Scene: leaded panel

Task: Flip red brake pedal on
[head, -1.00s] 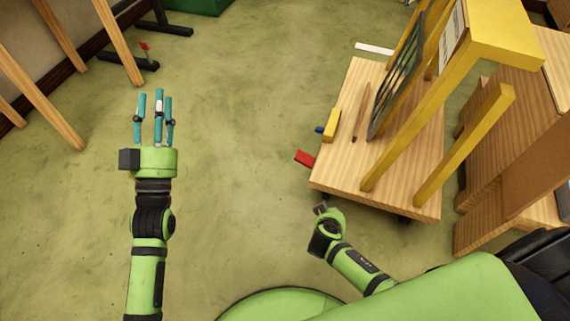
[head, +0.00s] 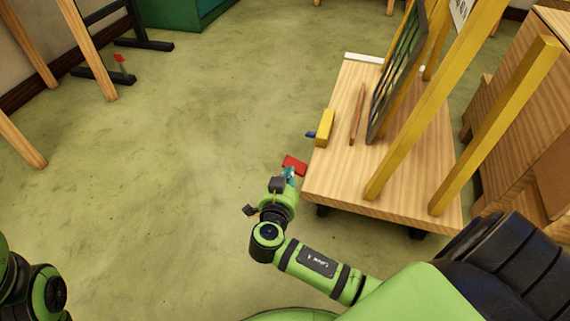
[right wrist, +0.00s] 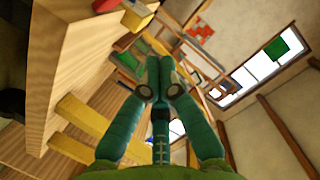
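The red brake pedal (head: 294,165) sticks out low from the left edge of the wooden cart (head: 410,200). My right gripper (head: 290,175) is just in front of the pedal in the head view and overlaps its lower edge; I cannot tell whether they touch. In the right wrist view, the teal fingers of my right gripper (right wrist: 160,62) are drawn together with nothing seen between them. A red piece, likely the pedal (right wrist: 105,5), shows at the top edge there, apart from the fingertips. Of my left arm, only a part shows at the lower left; its gripper is out of view.
The cart carries yellow posts (head: 410,110), a dark leaded panel (head: 397,75), a yellow block (head: 325,128) with a blue tab (head: 311,134), and a brown stick (head: 357,115). A wooden cabinet (head: 515,135) stands at right.

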